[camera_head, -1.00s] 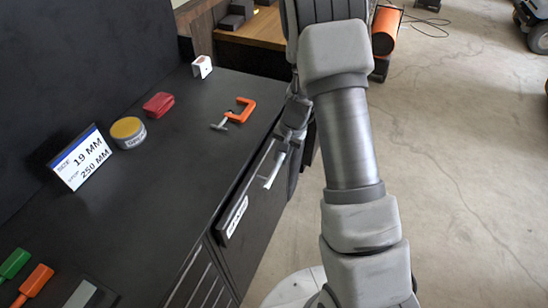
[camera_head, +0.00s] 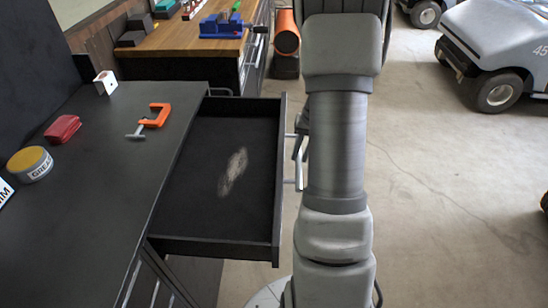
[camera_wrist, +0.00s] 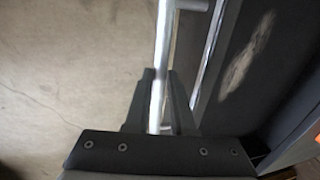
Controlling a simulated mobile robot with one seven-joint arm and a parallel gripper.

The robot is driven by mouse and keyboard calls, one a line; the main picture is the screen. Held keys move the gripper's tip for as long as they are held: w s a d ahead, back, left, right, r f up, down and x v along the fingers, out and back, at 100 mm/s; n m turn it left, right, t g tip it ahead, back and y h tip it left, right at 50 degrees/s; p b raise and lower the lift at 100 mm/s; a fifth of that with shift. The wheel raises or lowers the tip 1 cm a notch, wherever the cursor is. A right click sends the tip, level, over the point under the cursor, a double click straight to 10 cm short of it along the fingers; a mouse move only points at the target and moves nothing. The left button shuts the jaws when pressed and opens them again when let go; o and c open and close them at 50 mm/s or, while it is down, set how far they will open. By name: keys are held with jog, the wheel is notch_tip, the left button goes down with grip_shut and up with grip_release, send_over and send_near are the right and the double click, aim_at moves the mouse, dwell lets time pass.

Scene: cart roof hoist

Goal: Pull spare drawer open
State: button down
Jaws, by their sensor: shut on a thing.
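The spare drawer (camera_head: 215,240) stands pulled well out from the black cabinet in the head view. Its inside is empty apart from a pale scuffed patch on the floor. Its silver bar handle (camera_head: 299,170) runs along the outer front face, on the right. My gripper (camera_head: 300,135) is at that handle, partly hidden behind my arm. In the wrist view my gripper (camera_wrist: 160,100) is shut on the handle bar (camera_wrist: 161,60), which runs between the dark fingers. The open drawer (camera_wrist: 235,75) shows to the right of the bar there.
The black countertop holds an orange clamp (camera_head: 155,116), a red case (camera_head: 63,129), a grease tin (camera_head: 30,163) and a white block (camera_head: 105,82). A wooden bench with a blue vise (camera_head: 222,25) stands behind. A cart (camera_head: 495,50) is at the right. The concrete floor between is mostly clear.

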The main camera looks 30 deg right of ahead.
jog(key=shift+s+d+b, duration=0.15)
jog(key=shift+s+d, duration=0.4)
jog(key=shift+d, duration=0.15)
jog(key=shift+s+d+b, duration=0.15)
jog(key=shift+s+d, duration=0.35)
jog(key=shift+d, duration=0.2)
jog(key=c, duration=0.8)
grip_release()
jog(key=shift+o, duration=0.2)
notch_tip(320, 180, up, 17)
jog(key=s+d+p, duration=0.1)
jog(key=s+d, duration=0.1)
jog(key=shift+d+p, duration=0.4)
jog(key=shift+a+r, duration=0.1)
